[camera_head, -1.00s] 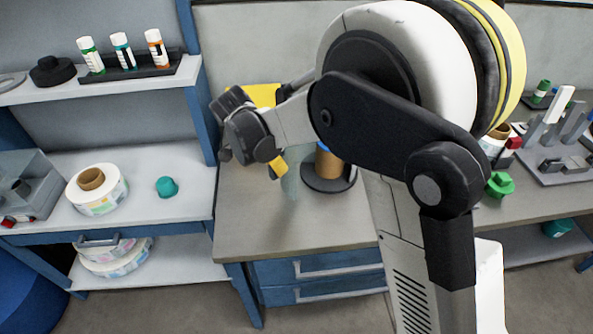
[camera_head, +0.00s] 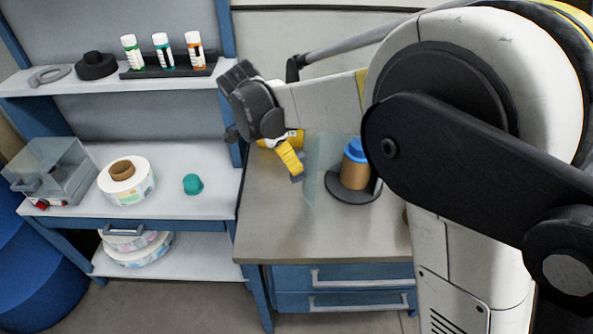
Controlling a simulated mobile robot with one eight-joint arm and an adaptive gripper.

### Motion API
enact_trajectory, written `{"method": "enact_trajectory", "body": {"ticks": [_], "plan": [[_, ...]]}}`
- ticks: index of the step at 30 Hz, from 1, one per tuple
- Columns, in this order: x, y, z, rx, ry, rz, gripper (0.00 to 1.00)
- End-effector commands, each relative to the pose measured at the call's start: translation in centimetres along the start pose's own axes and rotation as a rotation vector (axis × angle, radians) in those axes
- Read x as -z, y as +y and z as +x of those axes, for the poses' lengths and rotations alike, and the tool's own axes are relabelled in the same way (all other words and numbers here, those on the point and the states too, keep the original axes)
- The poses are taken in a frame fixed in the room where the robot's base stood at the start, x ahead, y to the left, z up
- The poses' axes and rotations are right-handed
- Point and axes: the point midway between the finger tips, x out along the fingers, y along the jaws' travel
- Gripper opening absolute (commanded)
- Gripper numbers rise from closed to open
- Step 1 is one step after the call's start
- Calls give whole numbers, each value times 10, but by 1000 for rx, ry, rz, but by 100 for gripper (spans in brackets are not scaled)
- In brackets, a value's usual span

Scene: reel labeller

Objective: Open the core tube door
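A brown core tube (camera_head: 354,174) with a blue cap (camera_head: 356,149) stands on a round black base (camera_head: 352,192) on the grey worktop. A faint, see-through upright panel (camera_head: 318,178) stands just left of it and looks like the core tube door. My gripper (camera_head: 292,163) hangs left of this panel, with a yellow part pointing down and right towards it. I cannot tell whether it touches the panel. Its fingers are not clear enough to show whether they are open or shut. My arm covers the area right of the tube.
A label roll (camera_head: 143,186), a teal knob-like piece (camera_head: 193,184) and a clear-lidded box (camera_head: 50,176) sit on the left bench. Several small bottles (camera_head: 163,50) stand on the shelf above. Blue drawers (camera_head: 345,276) are below the worktop. The worktop's front is clear.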

Motion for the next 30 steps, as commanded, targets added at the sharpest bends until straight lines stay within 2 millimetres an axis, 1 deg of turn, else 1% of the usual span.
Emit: {"method": "enact_trajectory", "body": {"ticks": [1,3,7,11,18,19,20,21,22,23,26,29,30], "plan": [[0,0,-11,0,0,-1,41],[-1,0,-24,1,0,0,41],[-1,0,-41,1,-1,-2,41],[-1,0,-49,1,-1,-1,41],[-1,0,-50,0,-1,0,41],[-1,0,-50,0,-1,0,37],[-1,0,-50,1,-2,-2,28],[0,1,-50,2,-5,-12,16],[1,2,-49,5,-9,-26,7],[2,4,-49,9,-16,-49,0],[10,14,-47,41,-58,-195,0],[18,32,-45,114,-113,-432,0],[22,40,-44,154,-130,-540,0]]}}
